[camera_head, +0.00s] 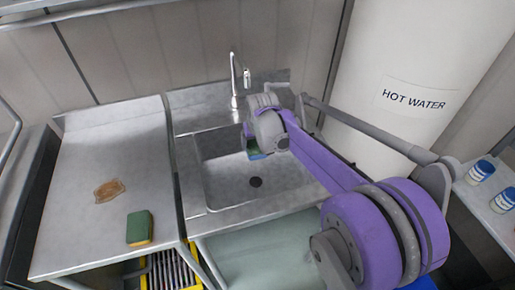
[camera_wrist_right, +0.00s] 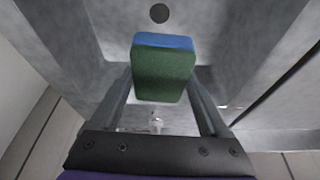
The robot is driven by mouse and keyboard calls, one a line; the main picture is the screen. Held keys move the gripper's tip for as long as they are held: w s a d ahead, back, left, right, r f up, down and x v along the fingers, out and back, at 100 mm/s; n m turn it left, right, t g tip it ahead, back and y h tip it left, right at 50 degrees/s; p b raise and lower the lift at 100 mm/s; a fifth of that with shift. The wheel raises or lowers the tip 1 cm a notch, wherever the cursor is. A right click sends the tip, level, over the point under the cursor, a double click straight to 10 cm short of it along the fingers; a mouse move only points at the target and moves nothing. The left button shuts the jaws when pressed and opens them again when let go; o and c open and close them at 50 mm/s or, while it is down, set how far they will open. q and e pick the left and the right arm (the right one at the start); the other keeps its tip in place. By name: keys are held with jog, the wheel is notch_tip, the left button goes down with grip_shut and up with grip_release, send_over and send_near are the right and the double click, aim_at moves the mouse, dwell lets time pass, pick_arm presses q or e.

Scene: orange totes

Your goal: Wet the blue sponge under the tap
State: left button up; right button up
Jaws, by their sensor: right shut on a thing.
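The blue sponge (camera_wrist_right: 163,70), blue with a green scouring layer, is held between the two fingers of my right gripper (camera_wrist_right: 158,85) in the right wrist view. In the head view the sponge (camera_head: 255,154) shows partly below my right gripper (camera_head: 262,146), over the sink basin (camera_head: 225,185). The rest of it is hidden by the wrist. The tap (camera_head: 235,78) stands at the back of the sink, behind and left of the gripper. I cannot tell whether water runs. My left gripper is not in view.
A steel counter (camera_head: 90,170) left of the sink holds a green and yellow sponge (camera_head: 140,228) and a brown stain (camera_head: 109,191). A white hot water tank (camera_head: 400,60) stands at the right. Blue-lidded jars (camera_head: 480,171) sit on a shelf at far right.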

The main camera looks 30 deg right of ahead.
aim_at(258, 153)
jog(key=w+d+f, duration=0.1)
jog(key=w+d, duration=0.1)
jog(key=w, duration=0.4)
jog(key=shift+w+d+f, duration=0.15)
jog(key=shift+w+f, duration=0.05)
jog(key=shift+w, duration=0.2)
dwell(0.4)
jog(key=shift+s+a+b, duration=0.15)
jog(key=shift+s+a, duration=0.1)
jog(key=shift+s, duration=0.5)
jog(key=shift+s+a+b, duration=0.15)
jog(key=shift+s+a, duration=0.1)
jog(key=shift+s, duration=0.5)
jog(key=shift+s+a, duration=0.25)
jog(key=shift+s, duration=0.5)
jog(key=shift+s+a, duration=0.3)
jog(key=shift+s, duration=0.5)
jog(key=shift+s+a, duration=0.25)
jog(key=shift+s, duration=0.5)
jog(key=shift+r, duration=0.1)
jog(key=s+r+p, duration=0.1)
jog(key=s+a+r, duration=0.1)
jog(key=s+r, duration=0.1)
jog(key=shift+s+a+r+p, duration=0.1)
jog(key=shift+s+a+p, duration=0.05)
jog(key=shift+s+p, duration=0.2)
jog(key=shift+s+a+r, duration=0.15)
jog(key=shift+s+r, duration=0.15)
jog(key=shift+s, duration=0.2)
